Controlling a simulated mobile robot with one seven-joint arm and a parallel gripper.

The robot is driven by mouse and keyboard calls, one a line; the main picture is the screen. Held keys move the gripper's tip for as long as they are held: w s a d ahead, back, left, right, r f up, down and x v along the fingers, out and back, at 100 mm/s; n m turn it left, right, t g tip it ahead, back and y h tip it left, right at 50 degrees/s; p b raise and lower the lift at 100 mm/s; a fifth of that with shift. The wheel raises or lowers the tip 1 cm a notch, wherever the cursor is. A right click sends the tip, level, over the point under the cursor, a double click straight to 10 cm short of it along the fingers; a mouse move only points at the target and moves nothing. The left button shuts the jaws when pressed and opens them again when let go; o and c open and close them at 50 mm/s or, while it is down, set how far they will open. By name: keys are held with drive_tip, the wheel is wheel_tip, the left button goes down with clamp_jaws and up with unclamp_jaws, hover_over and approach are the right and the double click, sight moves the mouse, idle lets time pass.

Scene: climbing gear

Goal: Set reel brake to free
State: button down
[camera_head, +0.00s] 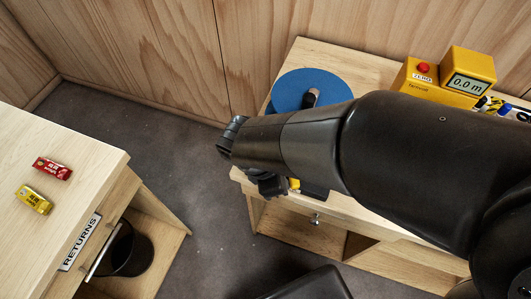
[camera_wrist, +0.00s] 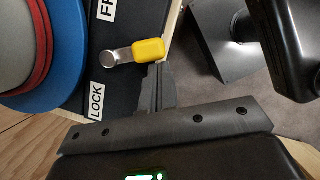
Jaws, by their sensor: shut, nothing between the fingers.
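The reel brake lever has a yellow handle (camera_wrist: 148,50) on a metal arm (camera_wrist: 121,57), mounted on a black plate (camera_wrist: 133,17) in the wrist view. A LOCK label (camera_wrist: 97,100) and a partly cut-off label starting FR (camera_wrist: 107,8) lie on either side of its pivot. The handle points right, roughly between the labels. My gripper (camera_wrist: 155,80) is shut and empty. Its tips are close beside the handle on the LOCK side; contact cannot be told. The blue reel (camera_head: 300,88) shows in the head view, with the handle (camera_head: 294,184) mostly hidden by my arm.
A yellow meter (camera_head: 470,72) reading 0.0 m and a yellow box with a red button (camera_head: 423,68) stand on the bench (camera_head: 310,55). A left counter (camera_head: 70,125) holds a red packet (camera_head: 52,168) and a yellow packet (camera_head: 34,199). Floor lies between.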

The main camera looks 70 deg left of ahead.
drive_tip(key=shift+w+d+n, duration=0.15)
drive_tip(key=shift+n, duration=0.15)
drive_tip(key=shift+w+a, duration=0.45)
drive_tip(key=shift+a, duration=0.25)
drive_tip(key=shift+s, duration=0.1)
drive_tip(key=s+a+r, duration=0.1)
drive_tip(key=s+r, duration=0.6)
drive_tip(key=r, duration=0.2)
drive_tip(key=shift+s+r, duration=0.15)
drive_tip(key=shift+s, duration=0.05)
